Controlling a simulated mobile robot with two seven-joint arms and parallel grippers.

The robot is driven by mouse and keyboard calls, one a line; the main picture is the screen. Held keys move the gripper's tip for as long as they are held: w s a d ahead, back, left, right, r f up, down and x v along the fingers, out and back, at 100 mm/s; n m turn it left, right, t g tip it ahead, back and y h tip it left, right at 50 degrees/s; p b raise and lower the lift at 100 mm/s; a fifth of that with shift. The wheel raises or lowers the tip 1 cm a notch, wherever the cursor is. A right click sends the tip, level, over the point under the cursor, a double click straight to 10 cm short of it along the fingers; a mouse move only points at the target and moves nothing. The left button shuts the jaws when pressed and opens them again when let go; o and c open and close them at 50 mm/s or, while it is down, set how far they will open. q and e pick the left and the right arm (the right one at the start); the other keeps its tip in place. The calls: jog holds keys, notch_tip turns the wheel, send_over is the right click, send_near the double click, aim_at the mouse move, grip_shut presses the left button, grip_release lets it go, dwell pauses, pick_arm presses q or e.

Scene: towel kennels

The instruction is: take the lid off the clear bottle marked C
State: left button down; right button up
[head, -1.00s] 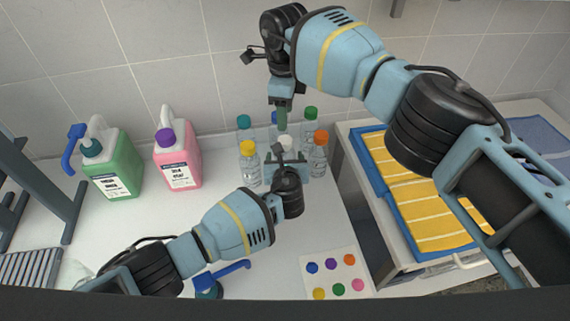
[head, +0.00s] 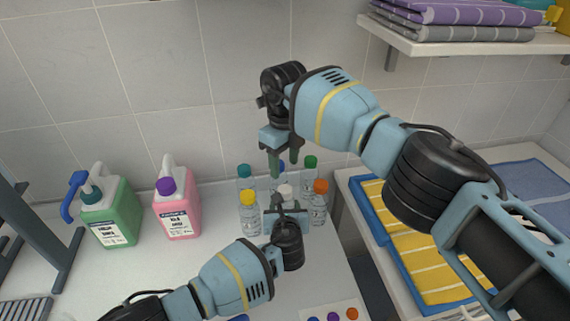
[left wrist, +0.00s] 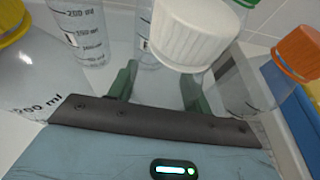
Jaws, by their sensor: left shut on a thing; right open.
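My left gripper (left wrist: 160,100) is shut on the clear bottle with the white lid (left wrist: 195,35), its green fingers on either side of the body below the lid. In the head view this white lid (head: 285,192) stands among several clear bottles, and my left gripper (head: 286,208) partly hides its bottle. The bottle looks upright on the counter. I cannot read a letter C on any bottle. My right gripper (head: 282,165) is open and empty, pointing down just above the white lid in the picture, its two green fingers apart.
Bottles with yellow (head: 248,197), orange (head: 320,187), green (head: 310,162) and teal lids (head: 244,171) crowd around. Green (head: 108,212) and pink jugs (head: 177,208) stand left. A blue tray (head: 398,262) with yellow towels lies right. A shelf (head: 470,42) holds folded towels.

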jog(key=m, duration=0.4)
jog(key=shift+m, duration=0.4)
jog(key=m, duration=0.4)
jog(key=shift+m, duration=0.3)
jog(key=m, duration=0.4)
jog(key=shift+m, duration=0.3)
jog(key=m, duration=0.7)
jog(key=shift+m, duration=0.3)
jog(key=m, duration=0.4)
jog(key=shift+m, duration=0.3)
jog(key=m, duration=0.4)
jog(key=shift+m, duration=0.3)
jog(key=m, duration=0.3)
jog(key=shift+m, duration=0.4)
jog(key=shift+f, duration=0.1)
